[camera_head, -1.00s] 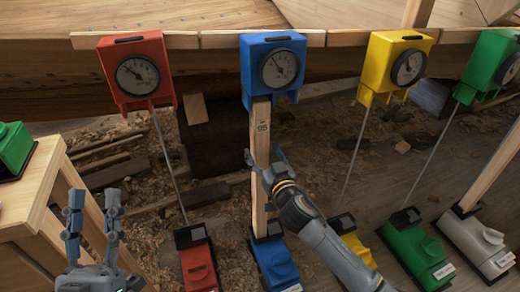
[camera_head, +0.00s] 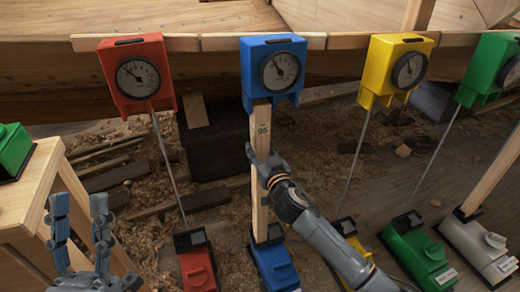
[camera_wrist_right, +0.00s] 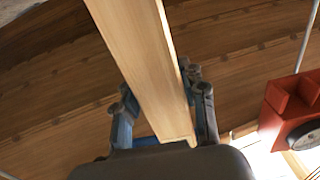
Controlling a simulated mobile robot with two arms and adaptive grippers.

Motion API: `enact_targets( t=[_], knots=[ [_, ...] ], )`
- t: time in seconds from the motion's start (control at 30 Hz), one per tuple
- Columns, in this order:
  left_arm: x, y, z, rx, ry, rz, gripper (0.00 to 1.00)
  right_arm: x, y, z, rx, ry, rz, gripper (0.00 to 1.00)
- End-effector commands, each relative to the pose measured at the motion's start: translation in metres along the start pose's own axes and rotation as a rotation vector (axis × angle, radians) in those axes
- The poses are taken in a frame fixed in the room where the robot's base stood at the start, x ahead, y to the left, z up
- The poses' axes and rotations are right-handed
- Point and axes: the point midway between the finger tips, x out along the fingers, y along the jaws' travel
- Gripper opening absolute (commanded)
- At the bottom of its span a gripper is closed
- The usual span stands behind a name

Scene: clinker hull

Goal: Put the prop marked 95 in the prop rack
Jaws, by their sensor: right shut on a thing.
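The prop marked 95 (camera_head: 262,132) is a pale wooden post, nearly upright between a blue gauge box (camera_head: 273,70) above and a blue base (camera_head: 274,266) below. My right gripper (camera_head: 264,165) is shut on it at mid-height, just below the number. In the right wrist view, the post (camera_wrist_right: 145,60) runs between the fingers (camera_wrist_right: 160,105). Whether its ends touch the box and base is not clear. My left gripper (camera_head: 76,205) is open and empty at the lower left. I cannot make out a prop rack in these views.
Red (camera_head: 136,78) and yellow (camera_head: 397,68) gauge boxes flank the blue one, with thin rods down to their bases. Another wooden post (camera_head: 492,170) stands at the right. A wooden table (camera_head: 30,200) is at the left. Shavings and offcuts lie on the floor.

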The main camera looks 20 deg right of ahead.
Motion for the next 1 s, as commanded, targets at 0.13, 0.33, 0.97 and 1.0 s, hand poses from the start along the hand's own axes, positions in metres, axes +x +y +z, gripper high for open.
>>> enact_targets(
  t=[0.13,0.33,0.97,1.0],
  knots=[
    [0.000,0.000,0.000,0.000,0.000,0.000,0.40,0.000,0.000,-0.003,0.000,0.006,-0.001,0.00],
    [0.001,0.000,0.001,0.000,-0.010,0.000,0.40,0.000,0.000,-0.004,0.001,0.005,-0.001,0.00],
    [0.001,-0.003,0.014,0.007,-0.080,-0.004,0.40,0.000,-0.001,-0.007,0.001,0.005,-0.001,0.00],
    [0.001,-0.003,0.015,0.007,-0.084,-0.004,0.40,0.000,-0.001,-0.007,0.001,0.005,-0.001,0.00]
  ],
)
